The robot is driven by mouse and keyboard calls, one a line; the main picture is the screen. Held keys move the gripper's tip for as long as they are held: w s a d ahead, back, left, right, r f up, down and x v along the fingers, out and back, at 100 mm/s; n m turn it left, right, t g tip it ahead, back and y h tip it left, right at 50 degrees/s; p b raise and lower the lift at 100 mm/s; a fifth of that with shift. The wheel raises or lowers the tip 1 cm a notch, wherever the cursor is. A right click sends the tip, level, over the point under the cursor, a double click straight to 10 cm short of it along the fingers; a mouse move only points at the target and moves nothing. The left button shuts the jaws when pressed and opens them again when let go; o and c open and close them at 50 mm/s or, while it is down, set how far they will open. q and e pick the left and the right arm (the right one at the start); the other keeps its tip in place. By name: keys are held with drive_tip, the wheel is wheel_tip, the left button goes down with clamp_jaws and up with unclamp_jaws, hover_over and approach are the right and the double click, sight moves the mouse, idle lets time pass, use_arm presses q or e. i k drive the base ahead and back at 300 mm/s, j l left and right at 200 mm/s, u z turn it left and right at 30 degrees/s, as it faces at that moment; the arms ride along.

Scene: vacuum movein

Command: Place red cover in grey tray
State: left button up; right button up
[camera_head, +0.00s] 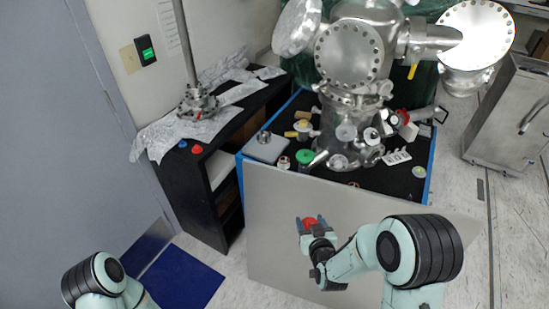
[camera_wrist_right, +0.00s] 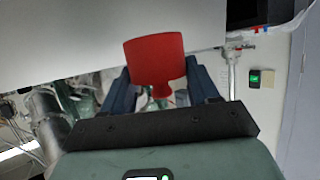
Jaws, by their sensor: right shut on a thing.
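The red cover (camera_head: 310,224) is between the blue fingers of my right gripper (camera_head: 312,220), which is shut on it. They are in front of the large pale panel at the front of the black table. In the right wrist view the red cover (camera_wrist_right: 155,58) shows as a flat red piece with a narrower stem between the two fingers (camera_wrist_right: 162,84). The grey tray (camera_head: 268,153) looks to be the light grey square at the table's left front corner, with a small round dark item on it. My right gripper is below and right of it. My left gripper is out of view.
The black table (camera_head: 400,178) with blue edges holds several small parts, including a green round one (camera_head: 305,156). A large metal vacuum chamber (camera_head: 350,55) stands over it. The pale panel (camera_head: 290,235) rises in front. A black shelf (camera_head: 215,165) stands at left.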

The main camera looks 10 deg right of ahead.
sight(269, 153)
drive_tip(key=i+j, duration=0.15)
drive_tip(key=j, duration=0.25)
drive_tip(key=i+j+z, duration=0.1)
drive_tip(key=j, duration=0.3)
drive_tip(key=i+j, duration=0.2)
drive_tip(key=j, duration=0.2)
drive_tip(key=i+j+z, duration=0.1)
drive_tip(key=j, duration=0.3)
drive_tip(key=i+z, duration=0.15)
drive_tip(key=i, duration=0.7)
